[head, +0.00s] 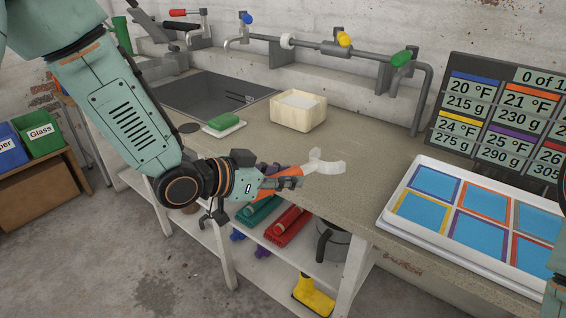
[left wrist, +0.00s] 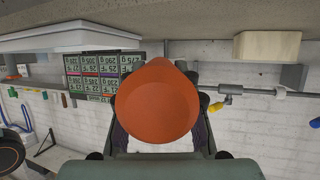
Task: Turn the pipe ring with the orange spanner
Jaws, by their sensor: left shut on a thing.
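My left gripper (head: 283,184) is shut on the orange handle of the spanner (head: 291,171), in front of the counter edge. The spanner's pale open-ended head (head: 327,164) points right, over the counter in the picture. In the left wrist view the orange handle (left wrist: 157,100) fills the middle and hides much of the fingers. The white pipe ring (head: 287,41) sits around the grey pipe on the back wall, up and away from the spanner. It also shows in the left wrist view (left wrist: 281,92), apart from the spanner. My right gripper is out of view.
A pale wooden box (head: 298,112) stands on the counter below the pipe. A green sponge (head: 223,121) lies by the sink (head: 205,93). A white tray (head: 392,205) with coloured squares is at the right. The counter's middle is clear.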

